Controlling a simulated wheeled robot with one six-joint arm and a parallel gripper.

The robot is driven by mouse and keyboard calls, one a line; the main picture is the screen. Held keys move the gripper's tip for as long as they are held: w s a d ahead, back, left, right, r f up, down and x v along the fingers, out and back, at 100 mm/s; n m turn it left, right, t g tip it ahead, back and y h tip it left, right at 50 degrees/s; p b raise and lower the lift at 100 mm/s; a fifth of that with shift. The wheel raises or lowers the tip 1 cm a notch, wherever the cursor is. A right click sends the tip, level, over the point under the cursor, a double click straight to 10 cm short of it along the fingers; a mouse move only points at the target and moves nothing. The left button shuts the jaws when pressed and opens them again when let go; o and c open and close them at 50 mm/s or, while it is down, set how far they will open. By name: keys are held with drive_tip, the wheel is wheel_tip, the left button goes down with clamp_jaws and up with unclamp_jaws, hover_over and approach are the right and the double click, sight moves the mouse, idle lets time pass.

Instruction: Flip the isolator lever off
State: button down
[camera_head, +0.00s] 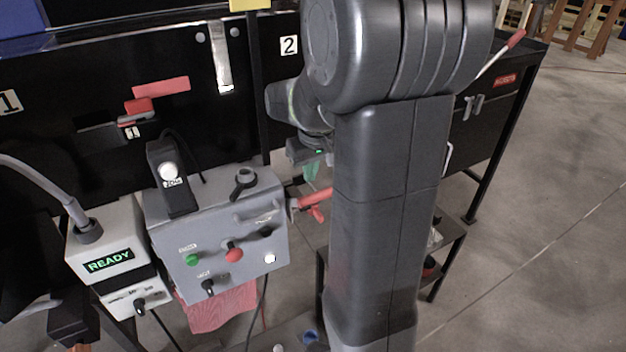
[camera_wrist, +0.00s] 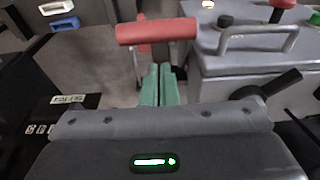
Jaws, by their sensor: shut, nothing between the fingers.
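A red-handled lever (camera_head: 341,196), which looks like the isolator lever, sticks out from the right side of the grey control box (camera_head: 222,222). My arm hides part of it in the head view. In the wrist view its red bar (camera_wrist: 155,30) lies crosswise just beyond the fingertips. My gripper (camera_wrist: 162,72) has green fingers, shut together and empty, pointing toward the red bar. Whether they touch it is unclear. In the head view my gripper (camera_head: 312,172) is just above the lever, partly hidden by my arm.
The box carries a green button (camera_head: 192,260), a red button (camera_head: 234,254), black knobs and a grey handle. A box with a READY display (camera_head: 109,261) stands at left. A black panel (camera_head: 75,85) is behind. A low shelf (camera_head: 452,238) is at right, with open floor beyond.

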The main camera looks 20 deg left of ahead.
sight(315, 193)
drive_tip(key=shift+s+d+f, duration=0.25)
drive_tip(key=shift+d+f, duration=0.05)
drive_tip(key=shift+f, duration=0.15)
drive_tip(key=shift+s+d+f, duration=0.2)
drive_tip(key=shift+d+f, duration=0.05)
drive_tip(key=shift+f, duration=0.2)
drive_tip(key=shift+s+f, duration=0.1)
drive_tip(key=shift+f, duration=0.05)
drive_tip(key=b, duration=0.1)
drive_tip(key=d+f+b, duration=0.1)
drive_tip(key=b, duration=0.1)
drive_tip(key=shift+s+f+t+y, duration=0.15)
drive_tip(key=shift+s+t+y, duration=0.2)
drive_tip(key=shift+t+y, duration=0.05)
drive_tip(key=s+d+f+t+y+b, duration=0.25)
drive_tip(key=f+b, duration=0.25)
drive_tip(key=b, duration=0.5)
drive_tip(key=s+d+f+t+y+b, duration=0.1)
drive_tip(key=d+f+t+y+b, duration=0.3)
drive_tip(key=b, duration=0.6)
drive_tip(key=a+f+g+h+b, duration=0.1)
drive_tip(key=a+f+b, duration=0.1)
drive_tip(key=f+b, duration=0.5)
drive_tip(key=w+a+f+g+b, duration=0.1)
drive_tip(key=f+b, duration=0.6)
drive_tip(key=shift+a+f+h, duration=0.2)
drive_tip(key=shift+a+h, duration=0.15)
drive_tip(key=shift+a, duration=0.05)
drive_tip(key=shift+w, duration=0.1)
